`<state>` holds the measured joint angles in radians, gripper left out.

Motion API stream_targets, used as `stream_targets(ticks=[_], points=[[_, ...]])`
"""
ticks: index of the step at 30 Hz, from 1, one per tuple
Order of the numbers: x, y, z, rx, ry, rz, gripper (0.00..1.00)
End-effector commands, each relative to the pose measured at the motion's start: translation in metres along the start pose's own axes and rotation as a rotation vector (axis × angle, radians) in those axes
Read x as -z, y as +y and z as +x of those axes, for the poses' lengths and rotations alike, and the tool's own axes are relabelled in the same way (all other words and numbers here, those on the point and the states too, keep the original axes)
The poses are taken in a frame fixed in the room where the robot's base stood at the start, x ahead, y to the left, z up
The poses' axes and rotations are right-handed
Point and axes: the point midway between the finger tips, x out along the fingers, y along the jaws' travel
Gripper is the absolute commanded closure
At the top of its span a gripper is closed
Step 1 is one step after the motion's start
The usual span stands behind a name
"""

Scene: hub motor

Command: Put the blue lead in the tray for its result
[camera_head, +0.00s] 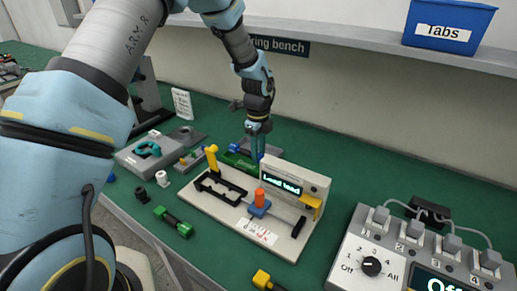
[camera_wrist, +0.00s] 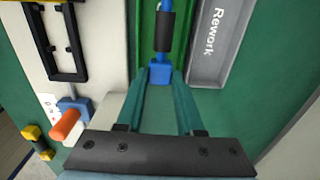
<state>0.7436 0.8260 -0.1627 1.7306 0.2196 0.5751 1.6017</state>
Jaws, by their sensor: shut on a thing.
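The blue lead (camera_wrist: 160,72) has blue ends and a black middle sleeve (camera_wrist: 165,35). My gripper (camera_wrist: 160,80) is shut on its near blue end. In the wrist view the lead lies over the green tray (camera_wrist: 146,18); I cannot tell whether it touches the floor. The grey tray marked "Rework" (camera_wrist: 212,40) is just right of it. In the head view my gripper (camera_head: 257,152) is behind the tester, over the green tray (camera_head: 236,160), and mostly hides the lead. The tester's display (camera_head: 282,184) appears to read "Lead bad".
The white tester (camera_head: 225,208) has an orange-handled clamp (camera_head: 262,198) and a yellow lever (camera_head: 211,157). A green lead (camera_head: 173,222) and a yellow lead (camera_head: 264,280) lie on the bench. A switch box (camera_head: 375,250) stands at right, and a blue "Tabs" bin (camera_head: 447,25) on the shelf.

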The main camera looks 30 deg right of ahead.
Motion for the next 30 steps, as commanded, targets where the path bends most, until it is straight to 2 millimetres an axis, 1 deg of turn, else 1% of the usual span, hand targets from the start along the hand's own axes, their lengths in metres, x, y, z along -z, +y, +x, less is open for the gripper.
stream_targets(ticks=[10, 19, 30], points=[[0.0001, -0.0002, -0.0006, 0.0, 0.0, 0.0, 1.0], [0.0006, 0.0004, 0.0047, 0.0, 0.0, 0.001, 1.0], [0.0006, 0.0005, 0.0043, 0.0, 0.001, 0.001, 1.0]])
